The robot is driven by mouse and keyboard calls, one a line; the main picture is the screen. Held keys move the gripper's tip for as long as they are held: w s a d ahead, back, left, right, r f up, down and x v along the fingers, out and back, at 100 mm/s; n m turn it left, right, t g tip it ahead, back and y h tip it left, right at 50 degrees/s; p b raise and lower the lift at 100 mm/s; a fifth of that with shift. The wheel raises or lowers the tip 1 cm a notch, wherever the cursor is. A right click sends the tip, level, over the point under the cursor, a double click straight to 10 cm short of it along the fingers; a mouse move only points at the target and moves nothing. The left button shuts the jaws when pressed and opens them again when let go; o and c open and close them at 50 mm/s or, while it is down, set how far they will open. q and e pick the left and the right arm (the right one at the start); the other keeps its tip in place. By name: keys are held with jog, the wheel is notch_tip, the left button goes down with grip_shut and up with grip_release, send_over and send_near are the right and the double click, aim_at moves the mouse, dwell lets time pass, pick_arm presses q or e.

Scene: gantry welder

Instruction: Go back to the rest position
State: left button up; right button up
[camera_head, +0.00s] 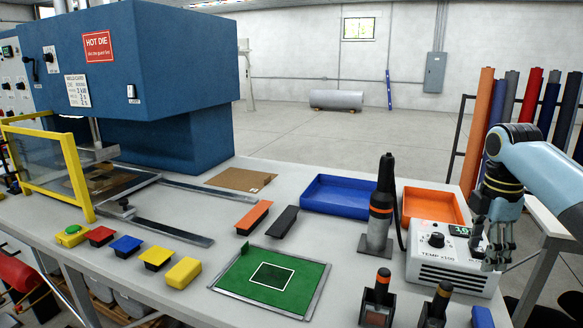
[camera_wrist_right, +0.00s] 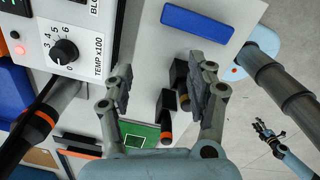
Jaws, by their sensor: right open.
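My right gripper (camera_head: 497,255) hangs at the right end of the white control box (camera_head: 440,268) marked TEMP x100, fingers pointing down. In the right wrist view its two fingers (camera_wrist_right: 165,92) are apart with nothing between them. Past them are dark blocks and a green patch on the bench. The left gripper is out of the head view. A small light-blue arm with a gripper (camera_wrist_right: 268,135) shows at the right of the wrist view, over the floor; it looks like my left one, too small to tell its jaws.
A black-and-grey hand tool (camera_head: 380,212) stands upright beside the box. Blue tray (camera_head: 338,207) and orange tray (camera_head: 425,191) lie behind. Two dark holders (camera_head: 378,305) stand in front. A green mat (camera_head: 235,283) lies mid-bench. Coloured rolls (camera_head: 478,130) stand at right. A blue press (camera_head: 195,60) fills the left.

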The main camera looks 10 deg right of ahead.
jog(key=s+a+f+m+t, duration=0.1)
jog(key=s+a+f+m, duration=0.3)
jog(key=s, duration=0.3)
jog(key=s+a+f+m, duration=0.2)
jog(key=s+a+f, duration=0.2)
jog(key=s+a, duration=0.25)
jog(key=s+a+r+m+t, duration=0.1)
jog(key=s+a+r+m, duration=0.25)
jog(key=s, duration=0.45)
jog(key=s+a+r+m+t, duration=0.25)
jog(key=s+m, duration=0.25)
jog(key=s, duration=0.4)
notch_tip(320, 180, down, 38)
jog(key=s+d+f+g+b, duration=0.1)
jog(key=s+d+g+b, duration=0.15)
jog(key=b, duration=0.95)
pick_arm(q)
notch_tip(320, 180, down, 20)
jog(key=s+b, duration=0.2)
jog(key=b, duration=0.6)
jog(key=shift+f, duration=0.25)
pick_arm(e)
jog(key=s+f, duration=0.9)
jog(key=f, duration=0.3)
jog(key=s+f+m+g, duration=0.1)
jog(key=s+f, duration=0.7)
jog(key=f, duration=0.3)
jog(key=shift+s+d+f, duration=0.35)
jog(key=shift+s+f, duration=0.05)
